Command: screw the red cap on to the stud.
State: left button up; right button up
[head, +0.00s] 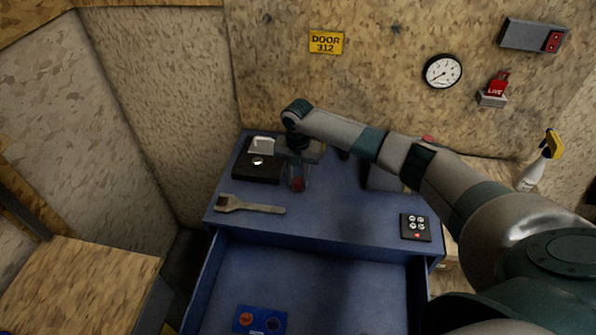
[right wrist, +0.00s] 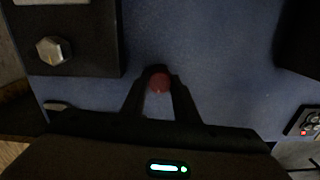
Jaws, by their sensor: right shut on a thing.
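The red cap (head: 298,185) is held between the fingertips of my right gripper (head: 297,180), over the blue cabinet top. In the right wrist view the red cap (right wrist: 158,83) shows as a round disc between the two dark fingers. A pale metal stud (head: 258,161) with a hexagonal outline stands on a black block at the back left of the cabinet top. The stud (right wrist: 53,50) shows uncovered at the upper left in the right wrist view, apart from the cap. My left gripper is not in view.
A small button panel (head: 416,228) lies at the right. A drawer (head: 330,275) below is open and holds a blue plate (head: 259,320). A grey upright bracket stands behind the stud.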

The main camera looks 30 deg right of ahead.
jog(key=shift+r+m+p, duration=0.3)
jog(key=shift+m+p, duration=0.05)
jog(key=shift+m, duration=0.35)
jog(key=shift+f+m, duration=0.2)
jog(key=shift+m, duration=0.9)
jog(key=m, duration=0.3)
jog(key=shift+w, duration=0.1)
jog(key=m, duration=0.6)
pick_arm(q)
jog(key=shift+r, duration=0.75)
pick_arm(e)
jog(key=o, duration=1.2)
jog(key=shift+c, duration=0.2)
